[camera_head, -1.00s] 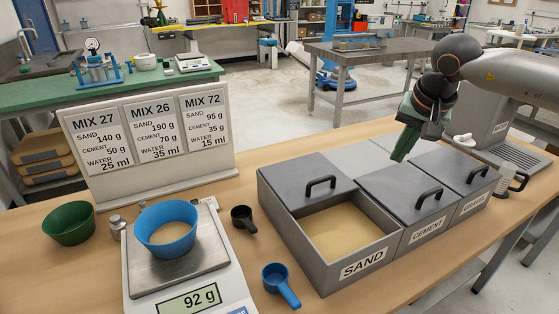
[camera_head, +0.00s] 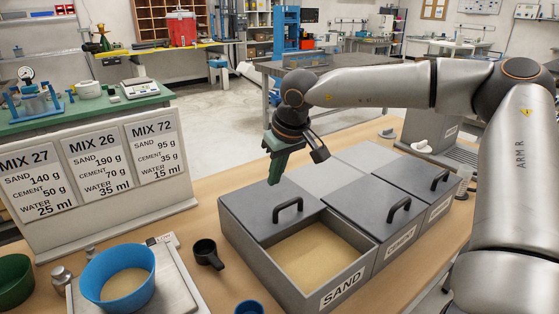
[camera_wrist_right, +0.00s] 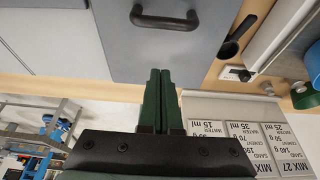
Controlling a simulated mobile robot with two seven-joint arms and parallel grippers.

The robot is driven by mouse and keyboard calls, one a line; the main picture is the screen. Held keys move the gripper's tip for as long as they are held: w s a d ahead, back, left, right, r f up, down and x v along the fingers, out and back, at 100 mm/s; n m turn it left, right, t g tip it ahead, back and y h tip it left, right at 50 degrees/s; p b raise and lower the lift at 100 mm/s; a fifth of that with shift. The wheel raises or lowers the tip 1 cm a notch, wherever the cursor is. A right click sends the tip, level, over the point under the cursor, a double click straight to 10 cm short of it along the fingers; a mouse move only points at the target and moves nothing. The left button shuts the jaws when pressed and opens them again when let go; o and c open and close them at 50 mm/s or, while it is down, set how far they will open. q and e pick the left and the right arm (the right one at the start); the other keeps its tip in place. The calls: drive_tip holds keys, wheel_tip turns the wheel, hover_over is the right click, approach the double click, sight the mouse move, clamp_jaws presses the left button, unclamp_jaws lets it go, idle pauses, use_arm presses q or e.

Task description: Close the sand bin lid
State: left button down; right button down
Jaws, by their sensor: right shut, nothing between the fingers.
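The sand bin (camera_head: 345,280) is partly open, with sand (camera_head: 315,255) showing in its front half. Its dark grey lid (camera_head: 255,215) is slid back over the rear and has a black handle (camera_head: 288,209). My right gripper (camera_head: 275,178) is shut and empty, pointing down near the lid's rear edge, behind the handle. In the right wrist view, the shut green fingers (camera_wrist_right: 166,75) reach toward the lid (camera_wrist_right: 180,50) and its handle (camera_wrist_right: 164,20); I cannot tell whether they touch it. My left gripper is not in view.
The cement bin (camera_head: 400,245) and another closed bin (camera_head: 440,210) adjoin on the right. A black scoop (camera_head: 206,253) lies left of the sand bin. A blue bowl (camera_head: 117,285) sits on the scale (camera_head: 182,290). The mix board (camera_head: 95,170) stands at the left.

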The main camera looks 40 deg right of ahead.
sight(285, 213)
drive_tip(key=shift+x, duration=0.9)
drive_tip(key=shift+s+a+f, duration=0.1)
drive_tip(key=shift+s+f, duration=0.05)
drive_tip(key=shift+s, duration=0.75)
drive_tip(key=shift+s+a+f, duration=0.1)
drive_tip(key=shift+s, duration=0.8)
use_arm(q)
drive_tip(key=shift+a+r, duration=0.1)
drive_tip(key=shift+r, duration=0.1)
use_arm(e)
drive_tip(key=shift+s, duration=0.15)
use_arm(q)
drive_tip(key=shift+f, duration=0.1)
